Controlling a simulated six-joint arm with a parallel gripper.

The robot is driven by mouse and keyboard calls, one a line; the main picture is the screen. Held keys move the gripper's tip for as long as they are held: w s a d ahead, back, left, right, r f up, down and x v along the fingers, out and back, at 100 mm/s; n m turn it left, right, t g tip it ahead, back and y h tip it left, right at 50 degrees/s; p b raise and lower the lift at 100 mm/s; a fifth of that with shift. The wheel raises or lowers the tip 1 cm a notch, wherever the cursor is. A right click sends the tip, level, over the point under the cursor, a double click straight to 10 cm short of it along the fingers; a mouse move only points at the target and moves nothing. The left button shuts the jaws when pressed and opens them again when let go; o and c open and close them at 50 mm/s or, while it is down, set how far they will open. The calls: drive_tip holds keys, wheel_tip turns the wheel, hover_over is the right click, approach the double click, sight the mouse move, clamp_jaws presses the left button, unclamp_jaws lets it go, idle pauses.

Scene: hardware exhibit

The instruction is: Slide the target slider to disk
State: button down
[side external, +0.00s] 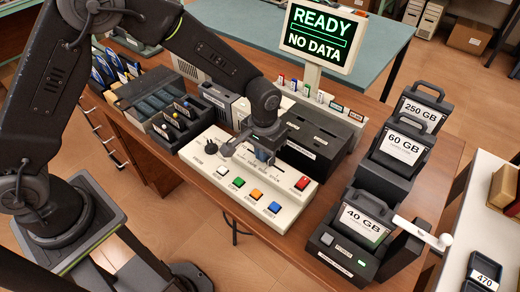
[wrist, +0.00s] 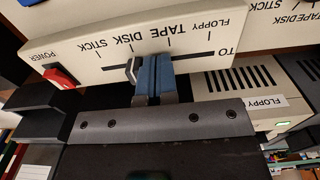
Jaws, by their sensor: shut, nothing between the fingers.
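The target slider's panel is the cream console (side external: 290,212); in the wrist view it shows upside down (wrist: 75,58), marked TO with FLOPPY, TAPE, DISK and STICK along a dark slot. The slider knob (wrist: 131,69), dark with a pale edge, stands in the slot at about the DISK mark. My gripper (wrist: 154,72) is shut, its blue fingers together and empty. They are right beside the knob on its TAPE side; I cannot tell whether they touch it. In the side view my gripper (side external: 263,155) is low over the console and hides the knob.
Colored buttons (side external: 256,194) and a red power switch (side external: 302,183) sit on the console. A second marked slider strip (wrist: 296,14) shows at the wrist view's corner. Drive units (side external: 398,150) stand at right, a black box (side external: 312,140) behind. The monitor (side external: 322,35) reads READY, NO DATA.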

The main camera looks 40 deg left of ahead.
drive_tip(key=shift+a, duration=0.25)
drive_tip(key=shift+r, duration=3.5)
drive_tip(key=shift+r, duration=0.1)
drive_tip(key=s+a+r+t, duration=0.1)
drive_tip(key=s+a+r, duration=0.3)
drive_tip(key=r, duration=0.3)
drive_tip(key=s+a+r+t, duration=0.2)
drive_tip(key=s+a+r, duration=0.2)
drive_tip(key=r, duration=0.2)
drive_tip(key=s+a+r+t, duration=0.1)
drive_tip(key=s+a, duration=0.2)
drive_tip(key=s, duration=0.3)
drive_tip(key=s+a+r+t, duration=0.1)
drive_tip(key=s+a+r, duration=0.1)
drive_tip(key=s, duration=0.5)
drive_tip(key=shift+a+r+t, duration=0.2)
drive_tip(key=shift+a+t, duration=0.1)
drive_tip(key=shift+a, duration=0.15)
